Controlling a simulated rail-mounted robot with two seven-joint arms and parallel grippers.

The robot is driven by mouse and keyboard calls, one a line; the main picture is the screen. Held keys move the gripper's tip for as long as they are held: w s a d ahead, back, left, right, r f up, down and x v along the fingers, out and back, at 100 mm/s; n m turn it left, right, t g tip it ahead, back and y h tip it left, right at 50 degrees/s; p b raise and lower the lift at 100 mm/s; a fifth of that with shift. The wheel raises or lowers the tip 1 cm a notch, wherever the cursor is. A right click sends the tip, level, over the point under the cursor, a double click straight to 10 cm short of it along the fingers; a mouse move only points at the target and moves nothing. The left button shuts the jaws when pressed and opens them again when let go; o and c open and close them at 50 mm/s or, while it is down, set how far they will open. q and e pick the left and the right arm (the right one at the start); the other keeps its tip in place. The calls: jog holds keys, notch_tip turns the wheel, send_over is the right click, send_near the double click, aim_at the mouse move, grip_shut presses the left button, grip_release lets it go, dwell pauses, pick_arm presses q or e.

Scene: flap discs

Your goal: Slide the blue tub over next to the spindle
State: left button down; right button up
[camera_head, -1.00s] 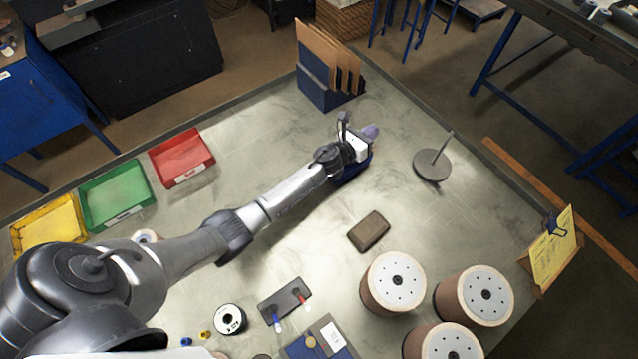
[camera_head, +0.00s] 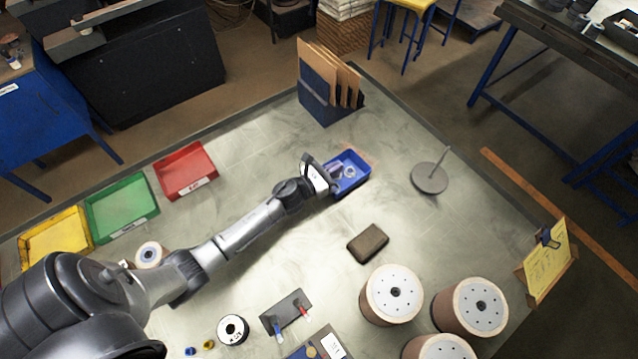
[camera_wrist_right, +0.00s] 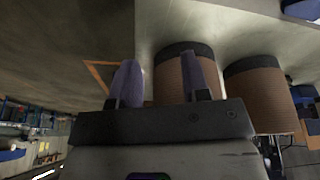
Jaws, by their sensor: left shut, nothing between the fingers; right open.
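A file rack (camera_head: 325,95) stands behind the tub. A brown block (camera_head: 368,243) and several large reels (camera_head: 391,294) stand in front. Red (camera_head: 186,172), green (camera_head: 122,208) and yellow (camera_head: 55,240) trays line the left edge. The bench around the spindle is clear.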

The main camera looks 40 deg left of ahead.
pick_arm(q)
jog(key=s+f, duration=0.1)
jog(key=s, duration=0.1)
jog(key=s+f, duration=0.1)
jog(key=s, duration=0.1)
jog(key=s+a+f, duration=0.1)
jog(key=s+f, duration=0.1)
jog(key=shift+s+a, duration=0.1)
jog(key=shift+s, duration=0.3)
jog(key=shift+f, duration=0.4)
jog(key=shift+w+f+p, duration=0.1)
jog(key=shift+w+p, duration=0.25)
jog(key=shift+w, duration=0.15)
